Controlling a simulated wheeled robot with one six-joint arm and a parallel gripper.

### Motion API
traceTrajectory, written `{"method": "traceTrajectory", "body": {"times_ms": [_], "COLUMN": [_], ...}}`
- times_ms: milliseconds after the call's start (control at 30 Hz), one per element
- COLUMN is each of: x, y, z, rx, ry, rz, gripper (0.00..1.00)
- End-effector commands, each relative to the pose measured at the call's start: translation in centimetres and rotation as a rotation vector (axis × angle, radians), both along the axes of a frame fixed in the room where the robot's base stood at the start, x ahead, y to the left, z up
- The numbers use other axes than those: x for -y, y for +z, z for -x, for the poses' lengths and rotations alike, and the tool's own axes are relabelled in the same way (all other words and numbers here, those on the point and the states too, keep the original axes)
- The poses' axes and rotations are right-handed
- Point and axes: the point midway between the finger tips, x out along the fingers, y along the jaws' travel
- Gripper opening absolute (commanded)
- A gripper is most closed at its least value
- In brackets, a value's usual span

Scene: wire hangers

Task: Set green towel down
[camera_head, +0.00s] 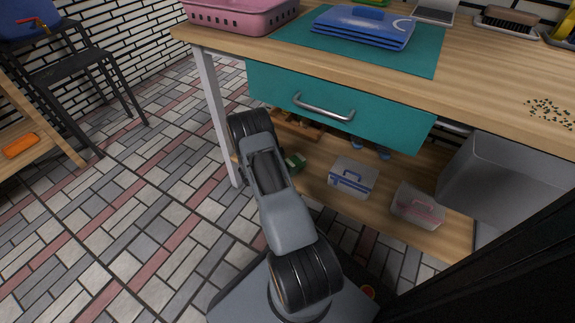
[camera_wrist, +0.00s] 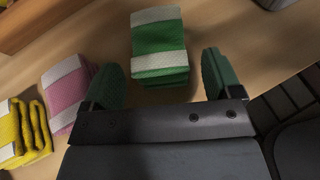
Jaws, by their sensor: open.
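The folded green towel (camera_wrist: 158,42), with white bands, rests on a wooden shelf (camera_wrist: 225,25) in the wrist view. My gripper (camera_wrist: 161,70) is open, with one dark green finger on each side of the near end of the towel. A gap shows between each finger and the towel, so nothing is gripped. In the head view a small green item (camera_head: 295,161) shows on the lower shelf beside my arm; it may be this towel. My gripper is hidden behind the arm there.
A pink and white towel (camera_wrist: 68,90) and folded yellow towels (camera_wrist: 35,125) lie left of the green one. Lidded boxes (camera_head: 353,177) stand right on the lower shelf (camera_head: 320,192). A teal drawer (camera_head: 330,105) and tabletop (camera_head: 480,75) are overhead. A table leg (camera_head: 215,115) stands left.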

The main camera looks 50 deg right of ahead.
Motion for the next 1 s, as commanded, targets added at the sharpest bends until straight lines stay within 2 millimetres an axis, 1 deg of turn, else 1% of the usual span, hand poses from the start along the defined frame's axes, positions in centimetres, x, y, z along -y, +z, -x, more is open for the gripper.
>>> {"method": "traceTrajectory", "body": {"times_ms": [33,100,400,533,667,733,767,867,967,1000], "x": [-0.8,-2.0,-7.2,-8.9,-9.9,-10.3,-10.5,-11.4,-12.9,-13.7], "y": [0.6,1.2,3.3,3.9,4.3,5.0,5.5,8.3,12.5,14.4], "z": [-0.2,-0.4,-1.2,-1.4,-1.6,-1.6,-1.6,-1.6,-1.0,-0.6], "rx": [-0.001,-0.002,0.000,0.000,0.002,0.016,0.027,0.101,0.224,0.284], "ry": [0.005,0.006,0.004,0.003,0.000,-0.013,-0.025,-0.092,-0.209,-0.265], "rz": [0.000,0.000,0.000,0.000,-0.001,-0.005,-0.009,-0.035,-0.091,-0.121], "gripper": [0.84,0.84,0.84,0.84,0.84,0.84,0.84,0.84,0.84,0.84]}}
